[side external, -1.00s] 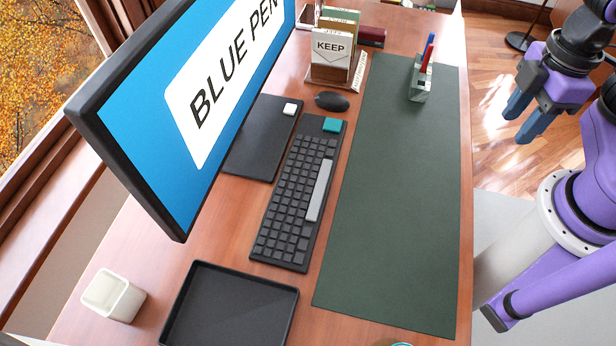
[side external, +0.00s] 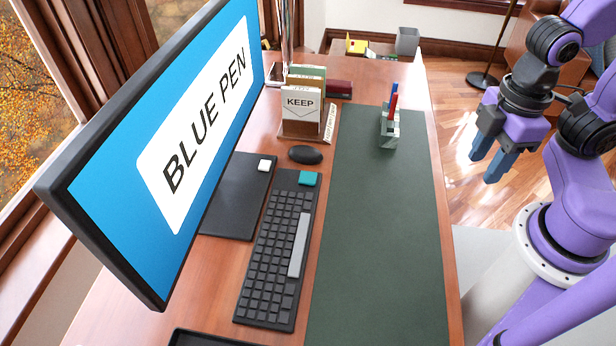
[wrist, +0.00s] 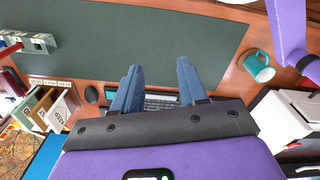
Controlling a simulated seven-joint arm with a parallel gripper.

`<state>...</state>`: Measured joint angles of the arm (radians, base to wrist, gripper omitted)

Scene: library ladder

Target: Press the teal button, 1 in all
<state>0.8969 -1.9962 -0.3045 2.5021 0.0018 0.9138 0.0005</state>
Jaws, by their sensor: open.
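My gripper (side external: 486,170) is open and empty. It hangs in the air at the right in the side external view, past the desk's right edge and well apart from the button. In the wrist view my two blue fingers (wrist: 158,88) stand apart, with part of the keyboard (wrist: 160,104) behind them. I cannot make out the teal button in the wrist view.
A monitor (side external: 160,150) reading BLUE PEN stands left of the keyboard. A dark mouse (side external: 305,155), a letter holder marked KEEP (side external: 301,108) and a pen holder (side external: 389,134) stand beyond it. The green mat (side external: 375,240) is mostly clear. A teal mug (wrist: 258,66) shows in the wrist view.

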